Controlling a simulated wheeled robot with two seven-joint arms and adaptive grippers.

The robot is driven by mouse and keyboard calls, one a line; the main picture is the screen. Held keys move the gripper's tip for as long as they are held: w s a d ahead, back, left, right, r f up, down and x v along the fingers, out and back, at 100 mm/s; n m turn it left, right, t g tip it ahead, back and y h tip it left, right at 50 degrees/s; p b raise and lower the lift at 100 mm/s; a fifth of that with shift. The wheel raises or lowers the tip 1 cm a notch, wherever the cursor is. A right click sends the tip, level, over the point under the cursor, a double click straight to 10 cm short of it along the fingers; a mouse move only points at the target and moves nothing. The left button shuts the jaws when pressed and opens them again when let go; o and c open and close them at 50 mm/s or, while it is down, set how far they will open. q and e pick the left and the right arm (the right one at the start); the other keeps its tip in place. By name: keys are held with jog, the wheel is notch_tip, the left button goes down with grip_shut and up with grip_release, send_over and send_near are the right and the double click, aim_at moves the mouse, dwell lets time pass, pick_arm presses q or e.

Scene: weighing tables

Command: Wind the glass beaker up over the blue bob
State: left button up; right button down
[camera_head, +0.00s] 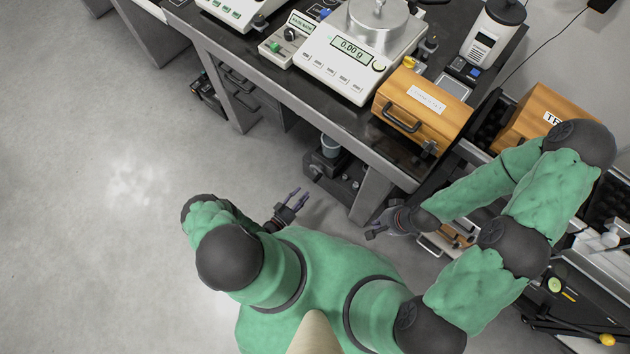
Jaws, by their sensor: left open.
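A grey-looking beaker (331,144) stands below the front edge of the weighing table, on top of a dark stand (322,166) with small knobs. The tabletop partly overhangs it. I cannot make out the blue bob; the tabletop may hide it. My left gripper (295,197) is open and empty, in front of and below the beaker stand, apart from it. My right gripper (371,234) is to the right of it, near the table leg, apart from the beaker; its fingers are too small to read.
A balance (352,70) reading 0.00 g stands on the dark tabletop, with a wooden case (425,105) to its right. A table leg (371,193) stands right of the beaker stand. Drawers and equipment crowd the right side. The floor (110,200) to the left is clear.

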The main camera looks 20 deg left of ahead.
aim_at(314, 182)
pick_arm(q)
jog(key=b+x, duration=0.1)
jog(key=x, duration=0.7)
jog(key=shift+w+d, duration=0.1)
jog(key=shift+w, duration=0.1)
grip_shut()
